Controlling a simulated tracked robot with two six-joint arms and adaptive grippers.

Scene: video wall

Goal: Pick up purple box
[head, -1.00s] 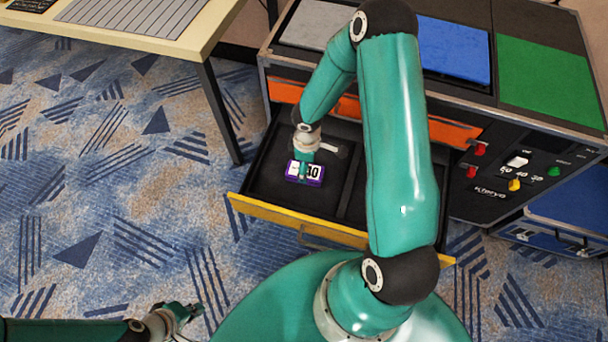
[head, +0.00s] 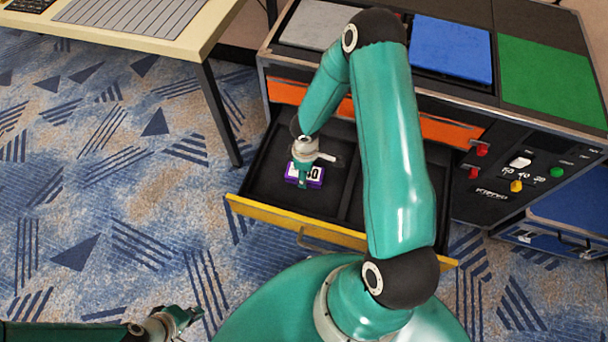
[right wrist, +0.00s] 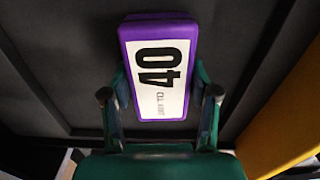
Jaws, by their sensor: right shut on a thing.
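The purple box (head: 316,175) has a white label reading 40 and is in the left compartment of the open black drawer (head: 270,198). My right gripper (head: 304,179) reaches down from above and covers part of it. In the right wrist view the purple box (right wrist: 158,70) stands between the two fingers of my right gripper (right wrist: 162,105), which are shut on its sides. I cannot tell whether the box touches the drawer floor. My left gripper (head: 190,316) is low at the left, over the carpet, far from the box; its finger gap is unclear.
The drawer has a yellow front edge (head: 290,218) and a divider beside the box. Above it is an orange drawer front (head: 450,131) of the cabinet, with blue (head: 450,50) and green (head: 550,80) panels on top. A table (head: 150,30) stands at upper left.

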